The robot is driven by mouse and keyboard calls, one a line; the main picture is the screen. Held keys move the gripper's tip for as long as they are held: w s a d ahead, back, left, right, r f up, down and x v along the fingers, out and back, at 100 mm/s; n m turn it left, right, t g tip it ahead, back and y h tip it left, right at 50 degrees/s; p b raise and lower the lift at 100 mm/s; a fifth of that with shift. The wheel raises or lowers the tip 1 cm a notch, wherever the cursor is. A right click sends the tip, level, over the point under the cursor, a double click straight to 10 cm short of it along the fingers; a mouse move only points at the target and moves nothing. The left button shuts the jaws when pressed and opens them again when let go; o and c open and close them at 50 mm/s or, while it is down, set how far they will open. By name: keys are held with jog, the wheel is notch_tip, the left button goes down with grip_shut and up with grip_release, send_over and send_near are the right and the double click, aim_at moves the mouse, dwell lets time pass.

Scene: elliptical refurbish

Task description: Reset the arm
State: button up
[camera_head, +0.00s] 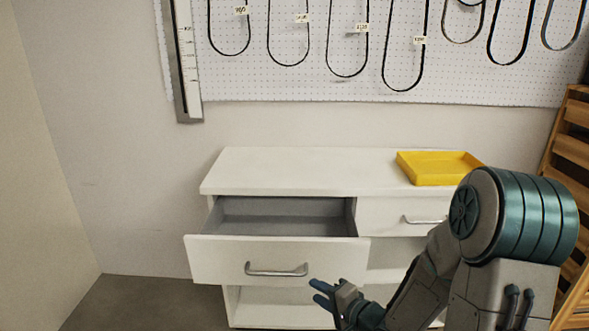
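My arm reaches in from the lower right of the head view. My gripper (318,291) is low in the picture, in front of the white cabinet and just right of and below the handle (276,270) of the pulled-out drawer (215,258). It looks apart from the handle, but the exact gap cannot be told. Its teal fingertips point left, with a small gap between them, and nothing shows in them. The drawer stands open, and the part of its inside that shows is grey and empty.
The white cabinet (290,170) stands against the wall. A yellow tray (437,182) sits on its top at the right. A second, shut drawer (382,216) is partly behind my arm. Belts hang on the pegboard (300,85). Wooden slats (570,150) stand at the right. Floor is free at left.

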jog(key=s+d+r+n+g+h+p, duration=0.4)
jog(key=d+r+h+p, duration=0.55)
jog(key=r, duration=0.55)
jog(key=s+a+r+n+g+p, duration=0.1)
jog(key=s+r+n+g+p, duration=0.3)
jog(key=s+r, duration=0.8)
jog(key=s+n+p, duration=0.1)
jog(key=s+p, duration=0.1)
jog(key=s, duration=0.2)
jog(key=shift+s+a+g, duration=0.15)
jog(key=shift+a+g, duration=0.25)
